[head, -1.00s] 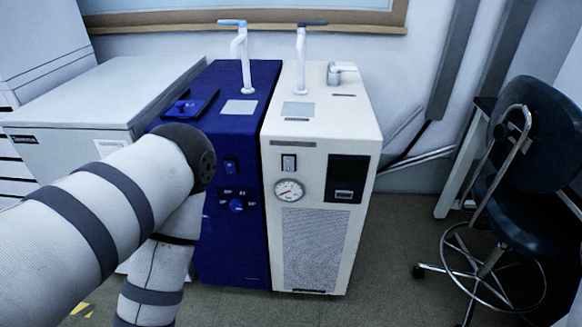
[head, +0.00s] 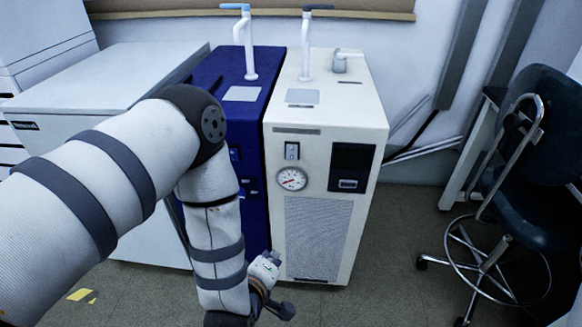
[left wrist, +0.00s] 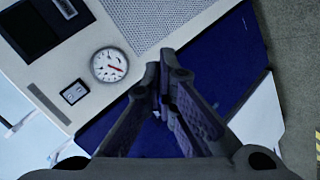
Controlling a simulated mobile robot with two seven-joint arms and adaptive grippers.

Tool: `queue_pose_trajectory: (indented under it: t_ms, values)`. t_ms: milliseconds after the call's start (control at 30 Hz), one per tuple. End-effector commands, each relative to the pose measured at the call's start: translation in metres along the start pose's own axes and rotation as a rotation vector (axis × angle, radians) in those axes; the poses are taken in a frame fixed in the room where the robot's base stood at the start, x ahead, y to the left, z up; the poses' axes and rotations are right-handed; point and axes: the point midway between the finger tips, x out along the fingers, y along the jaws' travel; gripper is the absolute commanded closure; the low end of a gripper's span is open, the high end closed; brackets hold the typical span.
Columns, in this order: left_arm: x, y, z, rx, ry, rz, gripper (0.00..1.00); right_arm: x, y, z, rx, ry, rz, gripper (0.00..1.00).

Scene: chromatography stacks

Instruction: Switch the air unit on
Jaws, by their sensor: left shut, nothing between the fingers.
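Two units stand side by side, a cream one (head: 322,230) and a dark blue one (head: 256,195); I cannot tell from labels which is the air unit. The switch (left wrist: 73,92) and gauge (left wrist: 109,65) also show in the left wrist view. The blue unit's controls are mostly hidden behind my left arm. My left gripper (left wrist: 160,82) is shut and empty in front of the units, low in the head view (head: 285,311), apart from the switch. My right gripper is not in view.
A grey-white cabinet (head: 95,85) stands left of the blue unit. White taps rise from both unit tops. A dark swivel chair (head: 540,150) stands at the right. Floor (head: 400,235) between the cream unit and the chair is clear.

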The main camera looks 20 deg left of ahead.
Motion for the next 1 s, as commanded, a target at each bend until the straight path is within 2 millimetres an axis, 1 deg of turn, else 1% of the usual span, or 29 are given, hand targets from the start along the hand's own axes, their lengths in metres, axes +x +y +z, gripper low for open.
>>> queue_pose_trajectory:
  t_ms: [33, 100, 200, 267, 367, 667, 767, 1000]
  values:
    - [0.01, 0.028, -0.01, -0.117, 0.066, 0.091, 1.0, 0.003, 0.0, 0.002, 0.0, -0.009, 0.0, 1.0]
    - [0.016, 0.065, -0.026, -0.274, 0.144, 0.216, 1.0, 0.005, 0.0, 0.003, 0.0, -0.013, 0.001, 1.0]
    - [0.016, 0.099, -0.043, -0.429, 0.21, 0.346, 1.0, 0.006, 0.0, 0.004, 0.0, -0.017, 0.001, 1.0]
    - [0.015, 0.111, -0.05, -0.484, 0.231, 0.394, 1.0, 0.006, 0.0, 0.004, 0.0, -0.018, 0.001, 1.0]
    - [0.013, 0.118, -0.054, -0.519, 0.244, 0.424, 1.0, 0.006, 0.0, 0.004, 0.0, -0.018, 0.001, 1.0]
    - [0.015, 0.118, -0.054, -0.518, 0.243, 0.423, 1.0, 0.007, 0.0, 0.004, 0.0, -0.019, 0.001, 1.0]
    - [0.026, 0.121, -0.058, -0.517, 0.244, 0.423, 1.0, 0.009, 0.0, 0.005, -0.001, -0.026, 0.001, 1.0]
    - [0.073, 0.136, -0.074, -0.516, 0.243, 0.422, 1.0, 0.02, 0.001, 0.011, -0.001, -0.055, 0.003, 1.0]
